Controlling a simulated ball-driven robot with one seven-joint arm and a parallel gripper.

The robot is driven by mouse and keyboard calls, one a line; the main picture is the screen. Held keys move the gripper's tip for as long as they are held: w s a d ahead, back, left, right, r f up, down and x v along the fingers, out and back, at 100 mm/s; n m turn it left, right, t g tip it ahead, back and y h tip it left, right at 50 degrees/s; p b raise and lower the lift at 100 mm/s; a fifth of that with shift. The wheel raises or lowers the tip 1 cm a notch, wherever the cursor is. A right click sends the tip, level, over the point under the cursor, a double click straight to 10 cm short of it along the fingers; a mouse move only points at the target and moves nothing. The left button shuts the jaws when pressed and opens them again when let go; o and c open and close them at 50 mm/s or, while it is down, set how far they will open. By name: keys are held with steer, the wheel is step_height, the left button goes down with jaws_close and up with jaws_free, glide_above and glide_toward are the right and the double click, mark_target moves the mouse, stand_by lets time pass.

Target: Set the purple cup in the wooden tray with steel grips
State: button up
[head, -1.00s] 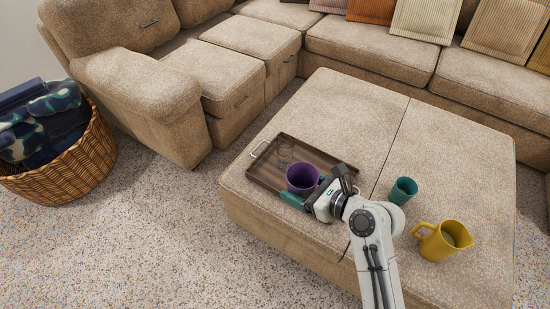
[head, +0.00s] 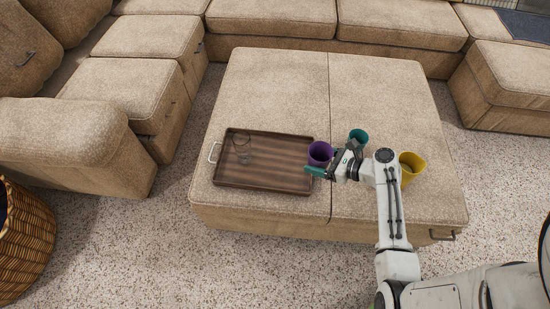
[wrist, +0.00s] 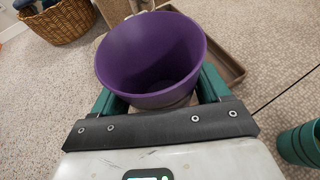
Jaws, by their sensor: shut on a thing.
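The purple cup (head: 320,153) is upright between the green fingers of my gripper (head: 316,168). In the wrist view the purple cup (wrist: 152,55) fills the space between the two fingers, its open rim facing up. The wooden tray with steel grips (head: 265,163) lies on the ottoman, left of the cup. One steel grip (head: 213,152) shows at its left end; its right end is partly hidden by the cup and gripper. The cup is at or just past the tray's right edge; its height above the ottoman is unclear.
A clear glass (head: 242,145) stands in the tray's far left part; the rest of the tray is bare. A teal cup (head: 358,137) and a yellow pitcher (head: 411,165) stand on the ottoman (head: 280,85) to the right. A wicker basket (head: 22,245) is at the left.

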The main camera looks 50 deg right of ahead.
steer(key=w+f+b, duration=0.2)
steer(key=w+f, duration=0.1)
steer(key=w, duration=0.1)
steer(key=w+f+b, duration=0.1)
steer(key=w+f, duration=0.2)
steer(key=w, duration=0.1)
steer(key=w+f+b, duration=0.2)
steer(key=w+f, duration=0.1)
steer(key=w, duration=0.1)
steer(key=shift+w+a+f+b, duration=0.1)
steer(key=shift+w+a+b, duration=0.05)
steer(key=shift+b, duration=0.15)
step_height(320, 180, down, 3)
steer(key=shift+w+f+b, duration=0.1)
steer(key=shift+f+b, duration=0.05)
steer(key=shift+b, duration=0.8)
steer(key=o, duration=1.1)
